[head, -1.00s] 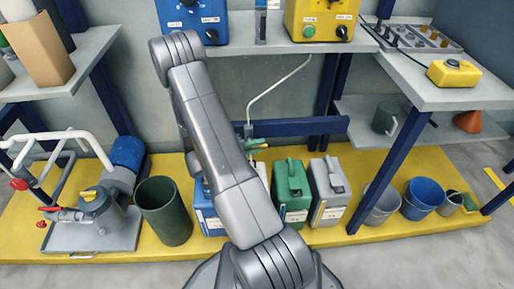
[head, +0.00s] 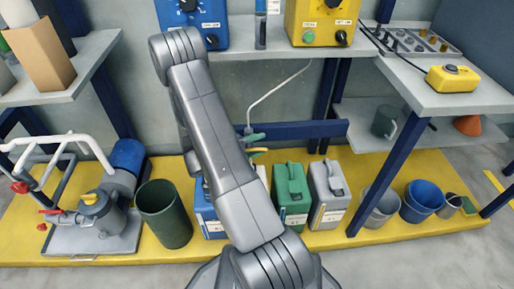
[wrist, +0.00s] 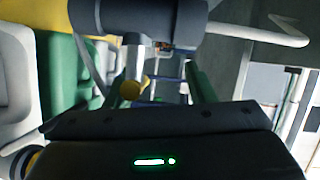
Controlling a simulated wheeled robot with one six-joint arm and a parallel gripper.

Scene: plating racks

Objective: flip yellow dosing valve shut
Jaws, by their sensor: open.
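A small yellow handle (head: 258,151), likely the yellow dosing valve, shows just right of my arm in the head view, above the canisters. A green handle (head: 252,138) sits just above it. In the wrist view a rounded yellow piece (wrist: 132,89) shows near the middle, with a long green handle (wrist: 201,84) to its right. My gripper (wrist: 160,120) is open; its dark body fills the bottom of the wrist view. The yellow piece lies beyond it, and I cannot tell if they touch. My arm hides the gripper and part of the valves in the head view.
A green canister (head: 291,194) and a grey canister (head: 328,193) stand below the valves on the yellow platform (head: 275,240). A navy rail (head: 310,129) runs behind. A white hose (head: 280,88) rises from the valves. A dark green bin (head: 164,214) stands left.

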